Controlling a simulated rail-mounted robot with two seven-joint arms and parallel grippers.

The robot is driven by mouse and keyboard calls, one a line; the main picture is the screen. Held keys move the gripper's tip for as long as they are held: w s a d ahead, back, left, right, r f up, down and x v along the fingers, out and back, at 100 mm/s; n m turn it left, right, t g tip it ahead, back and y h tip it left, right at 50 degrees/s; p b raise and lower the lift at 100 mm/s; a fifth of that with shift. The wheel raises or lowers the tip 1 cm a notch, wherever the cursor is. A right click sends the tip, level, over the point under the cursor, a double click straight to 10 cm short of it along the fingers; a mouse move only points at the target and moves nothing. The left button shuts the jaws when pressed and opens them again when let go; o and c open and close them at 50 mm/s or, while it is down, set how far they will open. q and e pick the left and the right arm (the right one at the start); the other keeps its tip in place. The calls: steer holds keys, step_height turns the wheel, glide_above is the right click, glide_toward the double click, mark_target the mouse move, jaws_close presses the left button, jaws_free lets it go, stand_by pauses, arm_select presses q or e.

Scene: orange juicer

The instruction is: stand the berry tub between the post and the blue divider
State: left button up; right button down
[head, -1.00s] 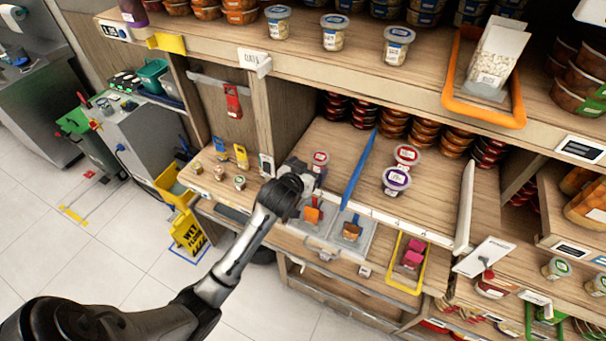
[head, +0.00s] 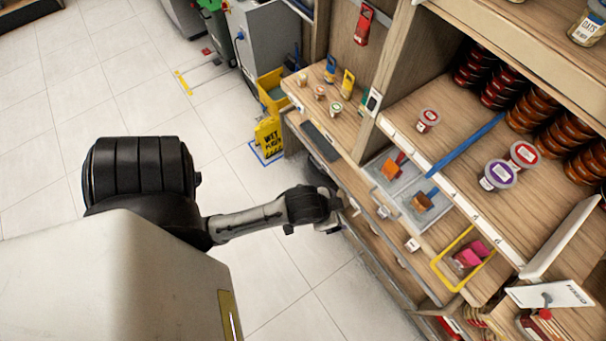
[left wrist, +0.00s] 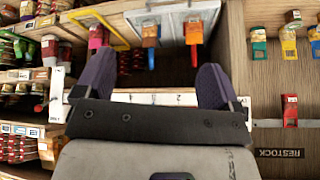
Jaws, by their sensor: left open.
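A red-lidded tub (head: 428,119) stands upright on the wooden shelf, between the wooden post (head: 392,70) and the slanting blue divider (head: 466,143), touching neither. Right of the divider stand another red-lidded tub (head: 523,154) and a purple-lidded tub (head: 499,175). Their labels are too small for me to tell which is the berry tub. My left gripper (head: 345,206) is below and in front of the shelf, by the drawer front, clear of the tubs. In the left wrist view its two dark fingers (left wrist: 157,82) are wide apart with nothing between them. My right gripper is not in view.
A white divider (head: 562,236) stands at the right. Small jars (head: 320,92) stand left of the post. The floor at the left is open.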

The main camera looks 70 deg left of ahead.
arm_select(q)
steer(key=s+d+m+g, duration=0.1)
steer(key=s+d+g, duration=0.1)
steer(key=s, duration=0.7)
steer(key=shift+s+d+f+g+h, duration=0.3)
steer(key=shift+d+f+g+h, duration=0.1)
steer(key=shift+d, duration=0.35)
steer(key=shift+r, duration=0.1)
step_height(320, 180, up, 3)
steer(key=p, duration=0.3)
